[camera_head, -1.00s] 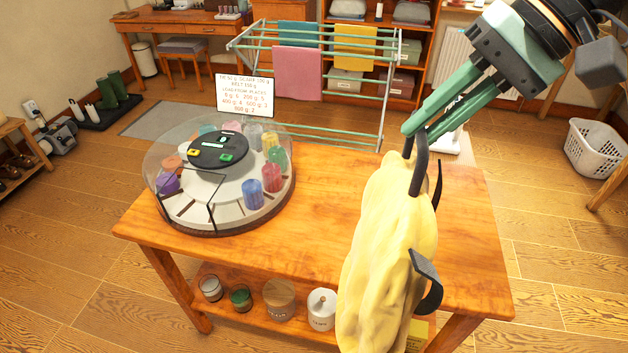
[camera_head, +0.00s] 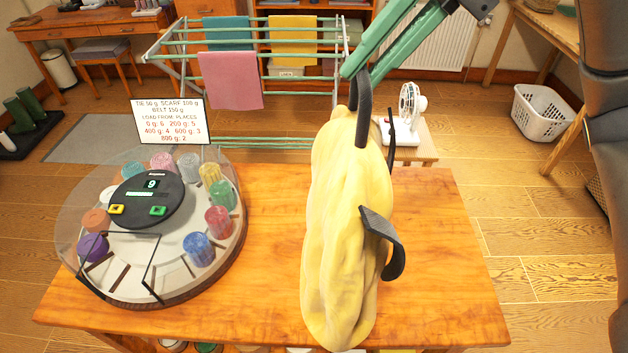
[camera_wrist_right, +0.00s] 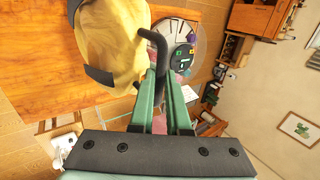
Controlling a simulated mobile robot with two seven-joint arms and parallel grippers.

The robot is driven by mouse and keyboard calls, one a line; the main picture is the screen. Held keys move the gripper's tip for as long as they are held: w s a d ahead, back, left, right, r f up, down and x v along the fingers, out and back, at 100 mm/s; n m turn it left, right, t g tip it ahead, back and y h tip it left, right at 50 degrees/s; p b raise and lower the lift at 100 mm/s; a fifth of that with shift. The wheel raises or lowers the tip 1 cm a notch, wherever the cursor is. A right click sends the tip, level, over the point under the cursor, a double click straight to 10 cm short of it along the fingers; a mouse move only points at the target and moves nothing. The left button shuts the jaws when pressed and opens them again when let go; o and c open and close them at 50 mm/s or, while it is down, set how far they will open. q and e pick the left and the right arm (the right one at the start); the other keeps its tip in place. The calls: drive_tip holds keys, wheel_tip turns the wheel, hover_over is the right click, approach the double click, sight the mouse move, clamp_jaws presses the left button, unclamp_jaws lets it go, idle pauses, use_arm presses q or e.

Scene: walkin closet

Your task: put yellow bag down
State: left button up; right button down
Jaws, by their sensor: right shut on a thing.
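The yellow bag (camera_head: 340,240) hangs upright from my right gripper (camera_head: 362,78) in the head view, in front of or over the wooden table (camera_head: 440,270). My right gripper's green fingers are shut on the bag's dark handle at its top. A dark strap sticks out from the bag's right side. In the right wrist view the yellow bag (camera_wrist_right: 112,40) is beyond the fingers (camera_wrist_right: 160,95), with the dark handle between them. Whether the bag's bottom touches the table I cannot tell. My left gripper is not in view.
A round carousel (camera_head: 150,230) with several coloured cylinders under a clear cover fills the table's left side. A sign (camera_head: 168,120) stands behind it. The table's right side is bare. Behind are a drying rack (camera_head: 250,45), a white fan (camera_head: 410,105) and a laundry basket (camera_head: 543,112).

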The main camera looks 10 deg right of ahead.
drive_tip(key=shift+s+d+r, duration=0.1)
drive_tip(key=shift+d, duration=0.3)
drive_tip(key=w+d+f+b, duration=0.1)
drive_tip(key=w+d+f, duration=0.3)
drive_tip(key=d+f, duration=0.8)
drive_tip(key=shift+w+d+f, duration=0.15)
drive_tip(key=shift+d+f, duration=0.1)
drive_tip(key=shift+f, duration=0.2)
drive_tip(key=c, duration=1.3)
unclamp_jaws()
drive_tip(key=shift+f, duration=0.25)
drive_tip(key=o, duration=0.4)
